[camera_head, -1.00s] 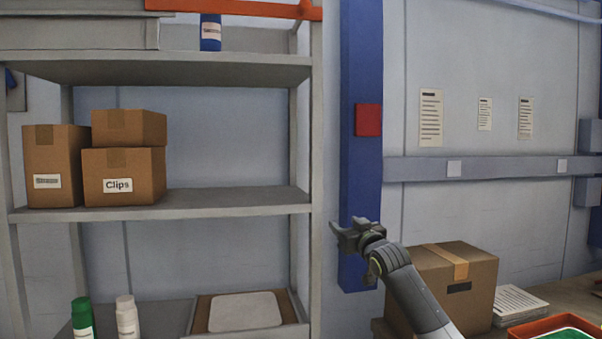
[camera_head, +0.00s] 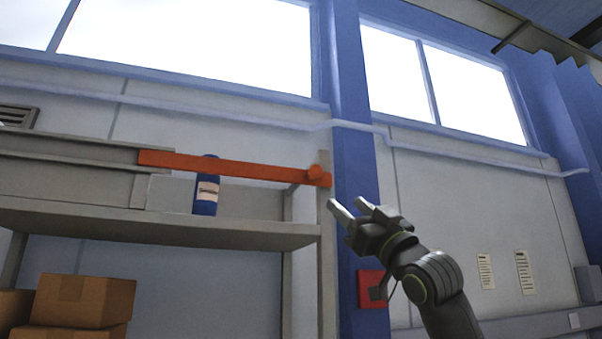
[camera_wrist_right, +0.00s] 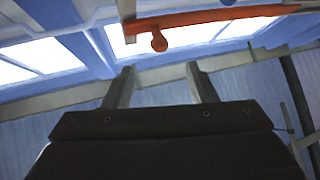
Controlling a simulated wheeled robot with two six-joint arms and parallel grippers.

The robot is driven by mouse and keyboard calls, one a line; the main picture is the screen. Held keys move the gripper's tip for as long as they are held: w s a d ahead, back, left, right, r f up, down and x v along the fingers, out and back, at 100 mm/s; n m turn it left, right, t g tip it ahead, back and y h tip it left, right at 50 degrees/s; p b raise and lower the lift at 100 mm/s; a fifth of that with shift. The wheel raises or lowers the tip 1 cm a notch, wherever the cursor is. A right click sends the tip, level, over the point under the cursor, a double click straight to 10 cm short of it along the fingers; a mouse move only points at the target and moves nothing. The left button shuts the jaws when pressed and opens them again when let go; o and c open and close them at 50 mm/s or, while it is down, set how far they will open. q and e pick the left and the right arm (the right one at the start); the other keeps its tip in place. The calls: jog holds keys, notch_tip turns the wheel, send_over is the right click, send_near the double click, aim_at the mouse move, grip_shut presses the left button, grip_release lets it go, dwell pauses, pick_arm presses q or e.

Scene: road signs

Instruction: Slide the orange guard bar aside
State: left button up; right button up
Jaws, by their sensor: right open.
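The orange guard bar (camera_head: 235,168) runs across the front of the top shelf in the head view, with a round orange knob (camera_head: 317,172) at its right end by the shelf post. A blue bottle (camera_head: 207,186) stands behind the bar, which crosses in front of it. My right gripper (camera_head: 347,207) is open and empty, below and to the right of the knob, apart from it. In the right wrist view the bar (camera_wrist_right: 215,17) and knob (camera_wrist_right: 159,42) show beyond the two spread fingers (camera_wrist_right: 160,82). My left gripper is not in view.
A grey box (camera_head: 75,180) sits on the top shelf (camera_head: 150,225) at the left, behind the bar's left end. Cardboard boxes (camera_head: 85,300) are on the shelf below. A blue column (camera_head: 352,150) with a red box (camera_head: 371,289) stands right of the shelf.

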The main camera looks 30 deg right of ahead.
aim_at(311, 168)
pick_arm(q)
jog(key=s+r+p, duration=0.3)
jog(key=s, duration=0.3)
pick_arm(e)
jog(key=x, duration=0.2)
jog(key=p+x, duration=0.1)
jog(key=x, duration=0.3)
jog(key=shift+s+r+p, duration=0.2)
jog(key=shift+r+p, duration=0.1)
jog(key=shift+r, duration=0.35)
jog(key=p+x, duration=0.2)
jog(key=x, duration=0.1)
jog(key=shift+w+r+p, duration=0.3)
jog(key=shift+p, duration=0.1)
pick_arm(q)
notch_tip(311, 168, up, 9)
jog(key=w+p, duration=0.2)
jog(key=p, duration=0.2)
pick_arm(e)
jog(key=x, duration=0.5)
jog(key=shift+w+r, duration=0.2)
jog(key=shift+w, duration=0.15)
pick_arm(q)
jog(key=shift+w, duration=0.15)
pick_arm(e)
jog(key=shift+c, duration=0.2)
